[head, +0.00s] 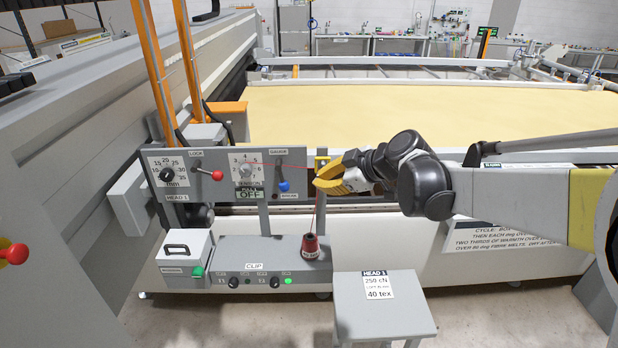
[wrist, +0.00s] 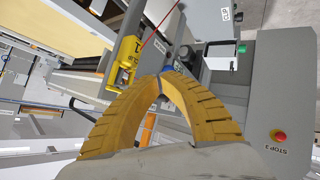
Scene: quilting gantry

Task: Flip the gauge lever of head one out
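The gauge lever (head: 284,186) hangs below the GAUGE label on the head one panel (head: 222,177), with its blue knob pointing down, near a lower label too small to read surely.
A red-knobbed lock lever (head: 216,175) and a tension dial (head: 245,170) share the panel. A grey stool (head: 384,310) is in front.

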